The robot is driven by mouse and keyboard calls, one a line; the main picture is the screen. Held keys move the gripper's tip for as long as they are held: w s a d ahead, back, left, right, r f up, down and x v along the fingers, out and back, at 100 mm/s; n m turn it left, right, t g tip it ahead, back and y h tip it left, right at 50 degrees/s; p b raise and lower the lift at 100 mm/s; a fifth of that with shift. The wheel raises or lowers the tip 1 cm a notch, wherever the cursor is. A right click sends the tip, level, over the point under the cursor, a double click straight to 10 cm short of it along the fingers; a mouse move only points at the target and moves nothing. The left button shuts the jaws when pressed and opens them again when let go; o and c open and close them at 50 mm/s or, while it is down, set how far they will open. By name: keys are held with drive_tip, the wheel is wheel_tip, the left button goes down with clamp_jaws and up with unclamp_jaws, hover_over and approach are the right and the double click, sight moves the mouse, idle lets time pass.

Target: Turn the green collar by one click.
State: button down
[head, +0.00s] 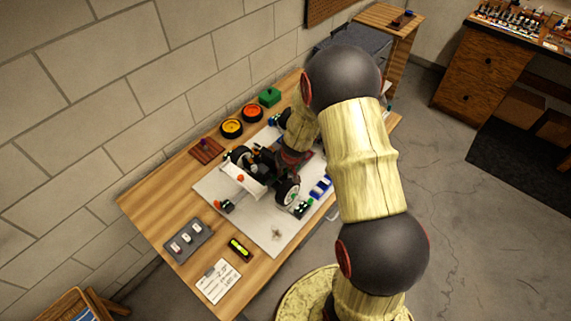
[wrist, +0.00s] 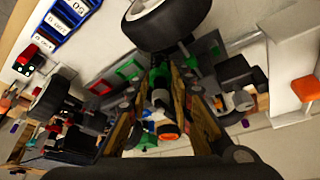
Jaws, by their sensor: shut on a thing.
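The RC car (head: 262,166), with black wheels and a white rear wing, stands on a white mat (head: 275,235) on the workbench. In the head view my arm reaches down over the car's far side and hides my fingertips. In the wrist view my gripper (wrist: 164,82) has a finger on each side of a green part (wrist: 158,77), which appears to be the green collar. The fingers are closed on it, and their contact surfaces are partly hidden. A part with an orange end (wrist: 168,129) shows between the fingers, nearer the camera. A large wheel (wrist: 165,20) is close beyond the fingertips.
A grey tray (head: 187,241), a yellow-green level (head: 239,248) and a paper note (head: 218,281) lie at the near end. A blue tray (head: 321,187) sits beside the car.

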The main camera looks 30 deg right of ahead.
idle(0.3)
drive_tip(key=c, duration=1.6)
unclamp_jaws()
drive_tip(key=shift+c, duration=0.2)
drive_tip(key=shift+o, duration=0.4)
drive_tip(key=shift+r, duration=0.15)
drive_tip(key=v, duration=1.1)
drive_tip(key=shift+r, duration=0.25)
drive_tip(key=shift+s+a, duration=0.1)
drive_tip(key=shift+s, duration=0.15)
